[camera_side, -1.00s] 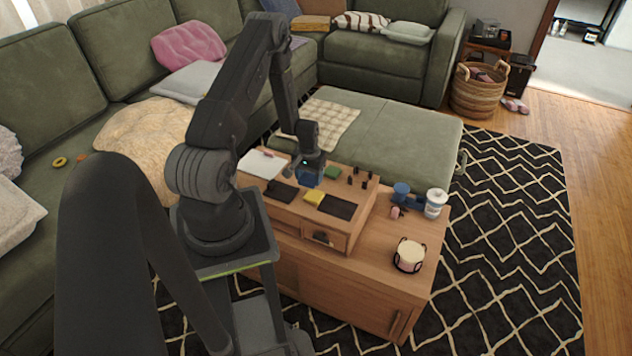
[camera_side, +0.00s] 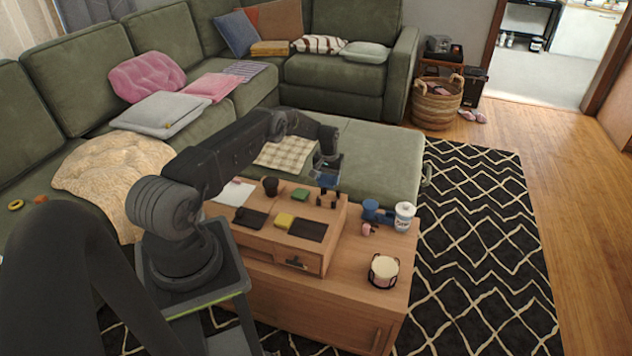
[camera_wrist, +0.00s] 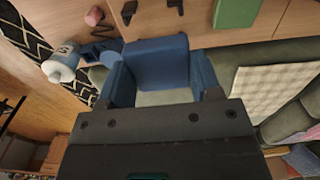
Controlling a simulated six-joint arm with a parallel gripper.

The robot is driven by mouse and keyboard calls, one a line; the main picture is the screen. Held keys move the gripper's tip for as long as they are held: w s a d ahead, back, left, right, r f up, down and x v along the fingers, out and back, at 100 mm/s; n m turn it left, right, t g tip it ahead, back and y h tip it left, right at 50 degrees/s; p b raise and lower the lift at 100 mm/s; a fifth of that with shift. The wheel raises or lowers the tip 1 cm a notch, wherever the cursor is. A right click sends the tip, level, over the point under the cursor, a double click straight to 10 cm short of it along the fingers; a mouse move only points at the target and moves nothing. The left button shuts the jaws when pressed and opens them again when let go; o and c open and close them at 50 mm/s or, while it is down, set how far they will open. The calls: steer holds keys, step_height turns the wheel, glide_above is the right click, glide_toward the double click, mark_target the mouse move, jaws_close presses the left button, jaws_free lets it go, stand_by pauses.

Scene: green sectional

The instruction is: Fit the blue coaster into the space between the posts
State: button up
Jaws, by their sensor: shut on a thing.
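The blue coaster (camera_wrist: 162,62) is a flat blue square between the fingers of my gripper (camera_wrist: 161,76) in the wrist view. The gripper is shut on it. In the side view my gripper (camera_side: 327,170) is raised over the back right of the wooden riser, above and a little behind the short black posts (camera_side: 328,198). The coaster is small and partly hidden there. Two dark posts (camera_wrist: 151,10) show at the top edge of the wrist view, beyond the coaster. The coaster appears apart from the posts, but its exact height is unclear.
A green block (camera_side: 300,194) lies left of the posts; a dark mug (camera_side: 271,186) stands further left. A yellow block (camera_side: 284,220) and black pads (camera_side: 307,231) lie in front. A white bottle (camera_side: 404,217), blue object (camera_side: 371,211) and candle (camera_side: 384,270) stand right of the riser.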

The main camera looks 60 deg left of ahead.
steer(key=shift+w+d, duration=0.1)
steer(key=shift+w, duration=0.2)
steer(key=shift+f, duration=2.3)
steer(key=shift+s+f, duration=0.1)
steer(key=o, duration=1)
